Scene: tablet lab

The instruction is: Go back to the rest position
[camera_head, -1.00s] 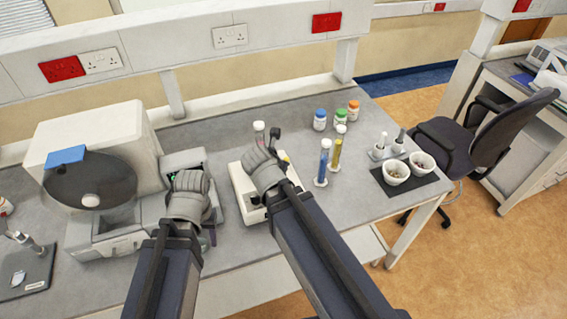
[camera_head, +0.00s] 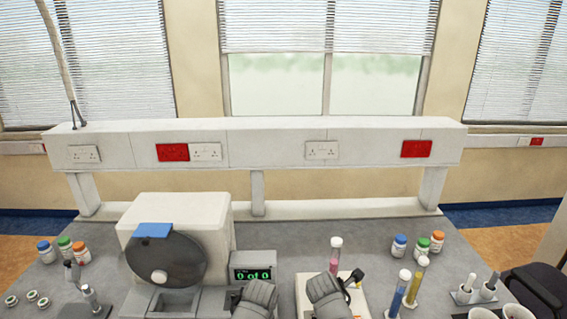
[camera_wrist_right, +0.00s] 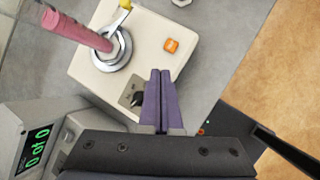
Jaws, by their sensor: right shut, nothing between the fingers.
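My right gripper (camera_wrist_right: 160,102) is shut with nothing between its dark fingers, above the front part of a cream device in the right wrist view (camera_wrist_right: 150,50). In the head view my right wrist (camera_head: 327,290) is at the bottom, over that device, and hides its own fingers. My left wrist (camera_head: 257,298) is at the bottom centre, in front of the small display; its fingers are hidden. A tube with pink liquid (camera_wrist_right: 75,28) stands in the device's round metal holder. It also shows in the head view (camera_head: 335,258).
Blue (camera_head: 398,292) and yellow (camera_head: 416,280) tubes stand to the right. Capped bottles (camera_head: 418,247) stand behind them.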

